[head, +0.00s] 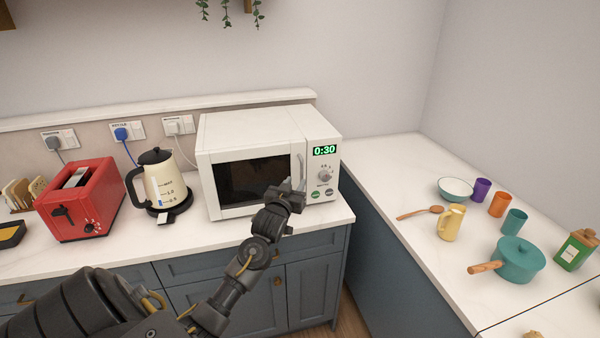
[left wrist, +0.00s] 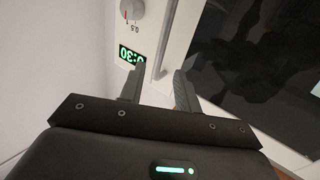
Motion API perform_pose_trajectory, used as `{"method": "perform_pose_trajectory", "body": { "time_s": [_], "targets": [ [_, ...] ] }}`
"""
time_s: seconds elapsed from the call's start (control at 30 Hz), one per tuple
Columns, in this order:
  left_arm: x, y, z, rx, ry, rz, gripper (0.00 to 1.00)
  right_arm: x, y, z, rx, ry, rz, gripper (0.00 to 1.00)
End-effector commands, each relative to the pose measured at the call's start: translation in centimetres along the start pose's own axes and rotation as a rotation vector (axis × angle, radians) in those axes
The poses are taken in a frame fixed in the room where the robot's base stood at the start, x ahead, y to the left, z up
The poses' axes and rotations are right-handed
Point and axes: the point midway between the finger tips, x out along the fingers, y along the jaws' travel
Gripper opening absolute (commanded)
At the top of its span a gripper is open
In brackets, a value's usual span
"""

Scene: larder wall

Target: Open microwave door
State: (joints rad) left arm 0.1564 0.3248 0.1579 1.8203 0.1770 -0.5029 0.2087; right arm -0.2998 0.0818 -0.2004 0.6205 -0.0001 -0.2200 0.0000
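The white microwave (head: 252,133) stands on the counter with its dark-windowed door (head: 230,182) closed. Its upright handle (head: 301,168) is at the door's right edge, beside the control panel with a green 0:30 display (head: 325,150). My left gripper (head: 291,186) is in front of the handle's lower part and hides some of it. In the left wrist view, my left gripper (left wrist: 160,72) is open, its two fingers apart. The handle (left wrist: 166,42) appears between the fingertips, with gaps on both sides; I cannot tell how deep it sits. My right gripper is not in view.
A kettle (head: 165,180) and a red toaster (head: 82,203) stand left of the microwave. The right counter (head: 400,165) holds a teal pot (head: 520,260), a yellow jug (head: 451,223), cups and a bowl (head: 455,188). The space before the microwave door is free except for my arm.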

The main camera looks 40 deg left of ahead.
Motion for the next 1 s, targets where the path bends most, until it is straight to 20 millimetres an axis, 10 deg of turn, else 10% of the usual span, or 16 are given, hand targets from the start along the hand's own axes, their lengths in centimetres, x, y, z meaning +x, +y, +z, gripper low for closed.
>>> {"method": "perform_pose_trajectory", "body": {
  "time_s": [0.3, 0.77, 1.0],
  "targets": [
    [5.0, 0.1, -0.1, 0.000, -0.001, 0.001, 0.33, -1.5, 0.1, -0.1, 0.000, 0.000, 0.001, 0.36],
    [6.0, 0.1, 0.0, 0.000, 0.000, 0.002, 0.33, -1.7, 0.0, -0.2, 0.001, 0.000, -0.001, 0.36],
    [6.0, 0.1, 0.0, 0.001, 0.000, 0.001, 0.01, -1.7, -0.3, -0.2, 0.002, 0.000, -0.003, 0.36]
  ]
}}
